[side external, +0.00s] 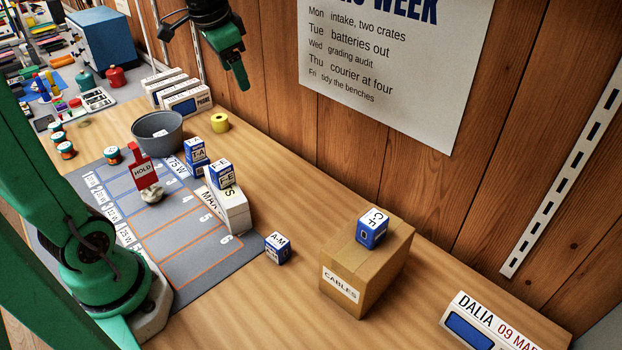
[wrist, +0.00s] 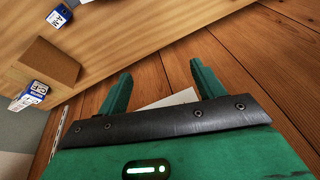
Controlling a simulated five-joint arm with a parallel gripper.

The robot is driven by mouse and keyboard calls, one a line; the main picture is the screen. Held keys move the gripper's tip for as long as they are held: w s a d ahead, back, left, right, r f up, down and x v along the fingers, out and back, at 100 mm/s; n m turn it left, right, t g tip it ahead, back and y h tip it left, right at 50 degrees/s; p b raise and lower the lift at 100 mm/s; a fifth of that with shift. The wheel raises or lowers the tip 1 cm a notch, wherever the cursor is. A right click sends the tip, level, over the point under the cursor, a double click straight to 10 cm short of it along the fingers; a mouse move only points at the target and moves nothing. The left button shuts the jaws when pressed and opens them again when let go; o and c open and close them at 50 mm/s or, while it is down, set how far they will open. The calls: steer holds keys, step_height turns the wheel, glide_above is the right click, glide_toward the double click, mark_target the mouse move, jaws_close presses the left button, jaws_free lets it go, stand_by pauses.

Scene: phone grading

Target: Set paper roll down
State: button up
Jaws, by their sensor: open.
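A small yellow roll (side external: 220,122), which looks like the paper roll, stands on the wooden bench (side external: 300,210) near the wall, right of a grey bucket (side external: 158,133). It has a dark hole in its face. My gripper (side external: 238,72) is raised above and slightly right of the roll, clear of it. In the wrist view my gripper (wrist: 160,70) has its two green fingers spread wide, with nothing between them. The roll does not show in the wrist view.
A grey mat (side external: 195,265) with numbered lanes lies left, bearing a red HOLD sign (side external: 145,170). Blue-and-white boxes (side external: 220,174) stand by its right edge. A CABLES carton (side external: 365,262) carries another box. Bare bench lies between the roll and carton along the wall.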

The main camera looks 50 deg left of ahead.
steer(key=s+d+f+n+t, duration=0.1)
steer(key=s+d+f, duration=0.1)
steer(key=s+d, duration=0.3)
steer(key=s+d+f+n+t+h, duration=0.1)
steer(key=s+d+f, duration=0.2)
steer(key=s, duration=0.6)
steer(key=shift+s+d+n, duration=0.25)
steer(key=shift+d+n, duration=0.05)
steer(key=shift+d, duration=0.75)
